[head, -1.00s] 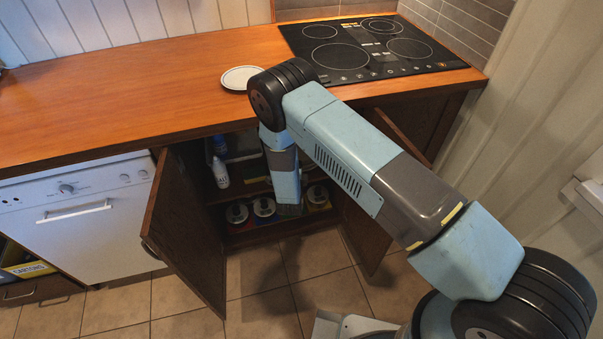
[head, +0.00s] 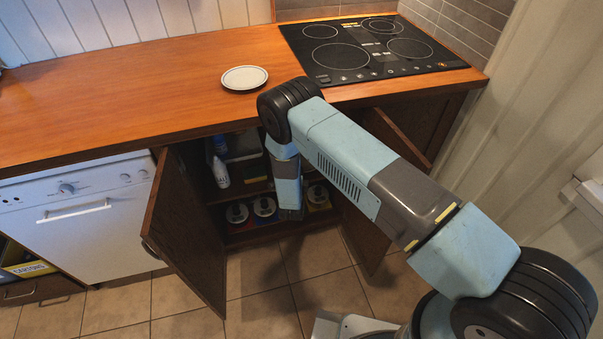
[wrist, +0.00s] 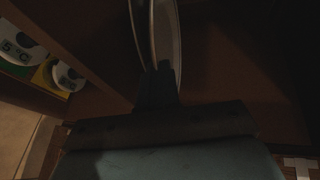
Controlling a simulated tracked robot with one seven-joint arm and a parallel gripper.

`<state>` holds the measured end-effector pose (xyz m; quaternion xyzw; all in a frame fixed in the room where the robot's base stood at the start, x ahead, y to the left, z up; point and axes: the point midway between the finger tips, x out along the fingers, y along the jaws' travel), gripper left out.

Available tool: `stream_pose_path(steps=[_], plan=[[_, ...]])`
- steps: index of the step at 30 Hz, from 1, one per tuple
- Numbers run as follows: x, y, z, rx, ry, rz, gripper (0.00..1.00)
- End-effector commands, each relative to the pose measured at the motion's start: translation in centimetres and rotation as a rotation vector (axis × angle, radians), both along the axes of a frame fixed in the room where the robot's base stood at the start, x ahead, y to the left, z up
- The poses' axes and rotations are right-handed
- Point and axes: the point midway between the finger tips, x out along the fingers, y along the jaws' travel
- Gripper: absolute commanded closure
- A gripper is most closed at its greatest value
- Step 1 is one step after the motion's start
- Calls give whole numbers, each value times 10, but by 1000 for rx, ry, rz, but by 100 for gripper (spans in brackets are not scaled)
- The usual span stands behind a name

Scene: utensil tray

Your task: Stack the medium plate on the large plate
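A white plate (head: 245,77) with a thin dark ring lies flat on the wooden counter, left of the cooktop. In the wrist view, a pale plate rim (wrist: 166,32) stands nearly edge-on in the dark, right in front of my gripper (wrist: 160,78). A second curved pale edge (wrist: 138,25) shows just left of it; I cannot tell whether it is another plate. My fingertips overlap the lower end of the rim, but it is too dark to see whether they grip it. In the head view, my gripper is inside the open cupboard and its fingers are hidden. Plate sizes cannot be compared.
The cupboard's left door (head: 187,225) and right door (head: 365,225) stand open on either side of my arm. A white bottle (head: 221,172) and several round-topped items (head: 264,207) stand on its shelves. A black cooktop (head: 370,48) is at the counter's right. The counter's left is clear.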

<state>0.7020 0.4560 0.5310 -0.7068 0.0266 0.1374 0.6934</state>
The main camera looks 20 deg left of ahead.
Motion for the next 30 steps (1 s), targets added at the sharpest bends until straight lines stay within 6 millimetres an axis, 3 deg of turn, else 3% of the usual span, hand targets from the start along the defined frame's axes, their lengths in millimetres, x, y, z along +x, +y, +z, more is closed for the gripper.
stream_pose_path(steps=[5, 15, 28, 30], plan=[[1, 0, -4, 1, -2, 0, 100], [0, 0, -4, 1, 0, -1, 70], [1, 0, 6, 2, 0, -1, 70], [-8, 0, 7, -1, 2, 2, 70]])
